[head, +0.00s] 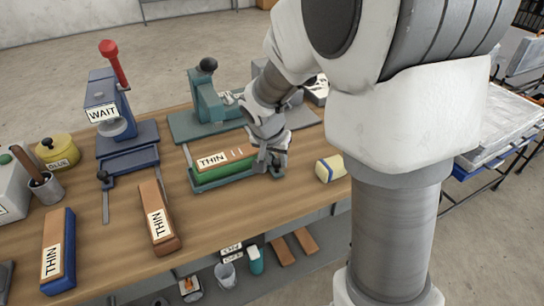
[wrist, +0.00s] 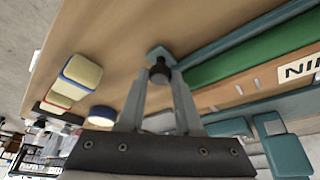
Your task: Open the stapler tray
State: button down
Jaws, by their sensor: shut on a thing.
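The teal stapler (head: 207,100) stands on its base plate near the back of the workbench. Its teal tray (head: 226,182) lies in front of the base, with a green-sided, brown-topped block (head: 228,170) labelled THIN in it. My gripper (head: 270,165) is at the tray's right end. In the wrist view, my gripper (wrist: 159,80) has its fingers closed around a dark round knob (wrist: 160,73) on the tray's teal end bracket (wrist: 157,52). A teal rail (wrist: 225,42) and the green block (wrist: 250,55) run away to the right there. The knob is hidden in the head view.
A blue press (head: 118,130) marked WAIT with a red-knobbed lever stands left. Brown THIN blocks with blue (head: 62,240) and red (head: 155,205) sides lie front left. The bench front between is clear.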

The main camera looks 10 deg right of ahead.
jog(key=c, duration=0.6)
grip_release()
jog(key=shift+r, duration=0.1)
jog(key=p+v, duration=0.4)
jog(key=v, duration=1.3)
jog(key=shift+s, duration=0.2)
jog(key=shift+a, duration=0.1)
jog(key=s+d+r+n+t+y+p, duration=0.2)
jog(key=s+r+n+p, duration=0.4)
jog(key=s+r+p, duration=0.6)
jog(key=s+r, duration=0.2)
jog(key=s, duration=0.2)
jog(key=shift+s+d+r+n, duration=0.2)
jog(key=shift+s+d+n, duration=0.1)
jog(key=shift+n, duration=0.1)
